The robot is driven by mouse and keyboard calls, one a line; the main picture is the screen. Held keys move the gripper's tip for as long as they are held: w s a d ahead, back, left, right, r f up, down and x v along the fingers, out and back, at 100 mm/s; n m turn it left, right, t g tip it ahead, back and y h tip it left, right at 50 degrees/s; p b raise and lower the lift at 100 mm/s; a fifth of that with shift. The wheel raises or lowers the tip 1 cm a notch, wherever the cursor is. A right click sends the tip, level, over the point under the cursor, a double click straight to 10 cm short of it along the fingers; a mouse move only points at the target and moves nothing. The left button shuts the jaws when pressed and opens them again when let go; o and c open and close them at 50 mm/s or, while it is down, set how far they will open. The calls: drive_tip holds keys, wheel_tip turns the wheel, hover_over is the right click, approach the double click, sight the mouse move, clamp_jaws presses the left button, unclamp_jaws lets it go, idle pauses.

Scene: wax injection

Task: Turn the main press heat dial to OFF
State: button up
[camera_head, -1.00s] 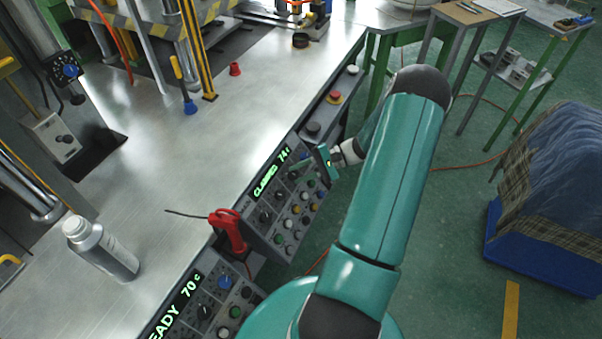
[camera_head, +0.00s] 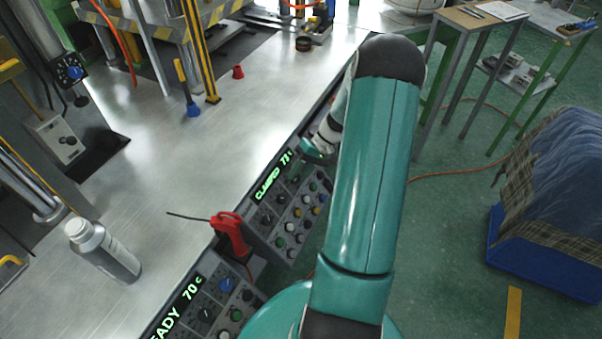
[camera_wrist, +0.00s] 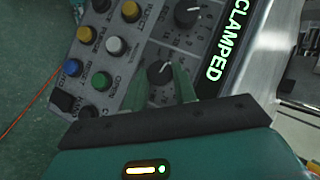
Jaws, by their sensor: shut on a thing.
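The press control panel (camera_head: 262,218) has a green display (camera_head: 272,178) reading CLAMPED and about 73, with dials and coloured buttons beside it. My gripper (camera_head: 297,172) is at the panel's far end, its fingers pointing down at the dial area. In the wrist view, my gripper (camera_wrist: 171,74) has its two green fingers closed around a black dial (camera_wrist: 158,71) with a pale pointer mark. Another black dial (camera_wrist: 188,14) lies beyond it, nearer the display. The label of the held dial is too small to read, and the fingers partly cover its scale.
A red-handled tool (camera_head: 230,232) with a thin rod stands beside the panel. A second panel (camera_head: 208,308) reads READY 70. A silver bottle (camera_head: 104,250) stands on the metal table (camera_head: 150,190). Push buttons (camera_wrist: 117,46) crowd close to the held dial.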

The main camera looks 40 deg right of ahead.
drive_tip(key=n+h, duration=0.3)
drive_tip(key=shift+w+a+r+n+g, duration=0.1)
drive_tip(key=shift+a+r+n+g, duration=0.1)
drive_tip(key=shift+a+n+g, duration=0.1)
drive_tip(key=shift+a+n+h, duration=0.15)
drive_tip(key=shift+n+h, duration=1.15)
drive_tip(key=shift+n, duration=0.1)
drive_tip(key=o, duration=1)
drive_tip(key=shift+c, duration=0.2)
drive_tip(key=v, duration=1.4)
